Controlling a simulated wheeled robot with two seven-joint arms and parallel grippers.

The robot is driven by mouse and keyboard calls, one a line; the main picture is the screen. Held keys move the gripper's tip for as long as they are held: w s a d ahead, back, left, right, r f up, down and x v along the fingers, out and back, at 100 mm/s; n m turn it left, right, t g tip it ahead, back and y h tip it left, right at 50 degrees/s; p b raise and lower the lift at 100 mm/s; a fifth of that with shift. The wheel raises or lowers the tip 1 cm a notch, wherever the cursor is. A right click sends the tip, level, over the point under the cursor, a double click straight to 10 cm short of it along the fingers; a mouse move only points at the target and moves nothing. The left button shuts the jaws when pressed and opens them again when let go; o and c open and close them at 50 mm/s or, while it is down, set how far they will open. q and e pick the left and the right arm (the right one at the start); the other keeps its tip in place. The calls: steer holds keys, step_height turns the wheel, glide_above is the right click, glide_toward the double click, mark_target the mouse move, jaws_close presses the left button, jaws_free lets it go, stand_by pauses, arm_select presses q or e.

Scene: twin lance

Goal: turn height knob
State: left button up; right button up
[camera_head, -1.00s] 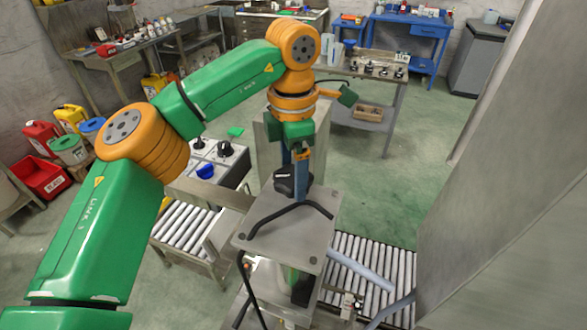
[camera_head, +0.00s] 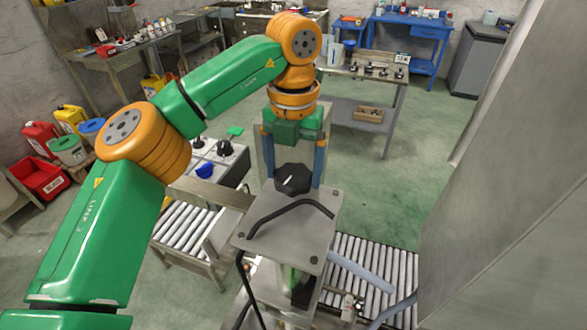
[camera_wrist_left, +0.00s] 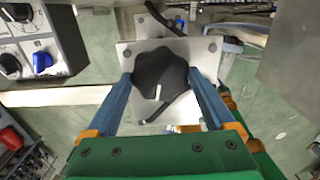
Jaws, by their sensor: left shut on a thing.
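The black lobed height knob (camera_head: 293,179) sits on top of the grey metal plate (camera_head: 290,232) of the stand. It also shows in the left wrist view (camera_wrist_left: 160,72), with a white pointer mark near its lower edge. My left gripper (camera_head: 292,173) is over the plate with its blue fingers on opposite sides of the knob. In the left wrist view the gripper (camera_wrist_left: 161,78) is shut on the knob, one finger at its left edge and one at its right. My right gripper is not in view.
A bent black bar (camera_head: 290,207) lies across the plate just in front of the knob. Roller conveyors (camera_head: 185,226) flank the stand. A control box with a blue knob (camera_head: 205,170) is at the left. A large grey surface (camera_head: 510,170) fills the right side.

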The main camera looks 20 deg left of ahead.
mark_target(293, 174)
arm_select(q)
steer(key=shift+n+b, duration=0.35)
steer(key=shift+n, duration=1.75)
steer(key=o, duration=1.1)
step_height(293, 174, up, 6)
steer(key=shift+r+p, duration=0.1)
steer(key=shift+p, duration=0.7)
steer(key=shift+s+d+r, duration=0.1)
steer(key=shift+r, duration=0.4)
steer(key=shift+f, duration=0.1)
